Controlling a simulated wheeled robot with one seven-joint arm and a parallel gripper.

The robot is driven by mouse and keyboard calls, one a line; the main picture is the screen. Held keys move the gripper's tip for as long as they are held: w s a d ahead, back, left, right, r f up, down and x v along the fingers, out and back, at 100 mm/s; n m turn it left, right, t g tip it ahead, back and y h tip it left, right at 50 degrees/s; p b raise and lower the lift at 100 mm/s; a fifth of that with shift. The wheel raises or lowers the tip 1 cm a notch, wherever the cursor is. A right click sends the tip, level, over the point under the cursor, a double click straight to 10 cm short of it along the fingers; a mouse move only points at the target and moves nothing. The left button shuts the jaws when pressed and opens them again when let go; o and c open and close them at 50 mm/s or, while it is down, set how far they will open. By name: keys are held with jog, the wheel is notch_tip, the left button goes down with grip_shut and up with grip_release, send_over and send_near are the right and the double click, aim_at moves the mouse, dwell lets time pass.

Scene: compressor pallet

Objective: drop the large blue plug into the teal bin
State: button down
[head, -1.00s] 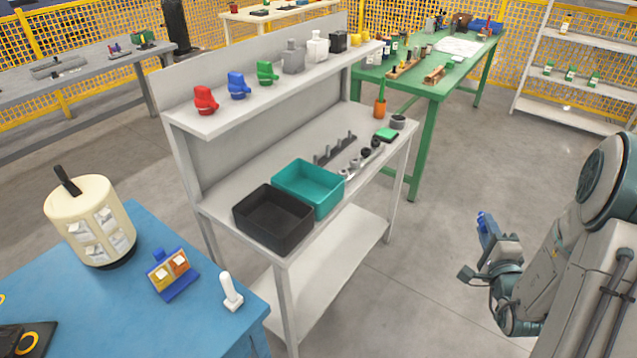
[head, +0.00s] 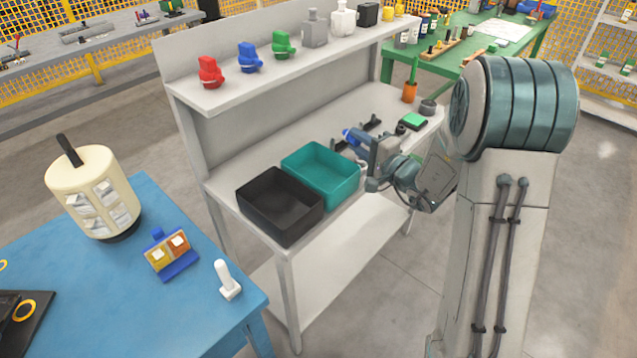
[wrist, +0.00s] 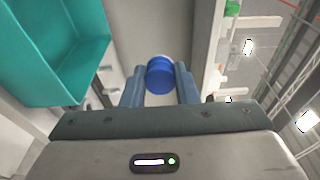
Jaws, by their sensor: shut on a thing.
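The large blue plug (wrist: 160,76) is held between the two fingers of my gripper (wrist: 160,88) in the wrist view. In the head view the blue plug (head: 352,135) shows at the tip of my gripper (head: 368,145), right of the teal bin. The teal bin (head: 335,199) stands on the grey bench, beside a black bin. It also shows at the upper left of the wrist view (wrist: 75,85). The plug is apart from the bin, outside its rim. Part of the bench behind my gripper is hidden.
The black bin (head: 285,234) stands left of the teal bin. A dark rack (head: 372,124) is behind my gripper. The bench's upper shelf (head: 235,97) holds red, blue and green padlock-like items. A blue table (head: 200,290) stands at the front left.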

jog(key=a+r+n+g+y+b, duration=0.1)
jog(key=a+r+n+g+y, duration=0.15)
jog(key=a, duration=0.35)
notch_tip(320, 180, down, 6)
jog(key=b, duration=0.1)
jog(key=shift+w+f+b, duration=0.15)
jog(key=shift+w+b, duration=0.15)
jog(key=shift+w, duration=0.1)
jog(key=shift+d, duration=0.1)
jog(key=c, duration=1.1)
grip_release()
jog(key=shift+o, duration=0.2)
jog(key=b+v, duration=0.2)
jog(key=v, duration=1.1)
jog(key=shift+s+d, duration=0.25)
jog(key=shift+d, duration=0.1)
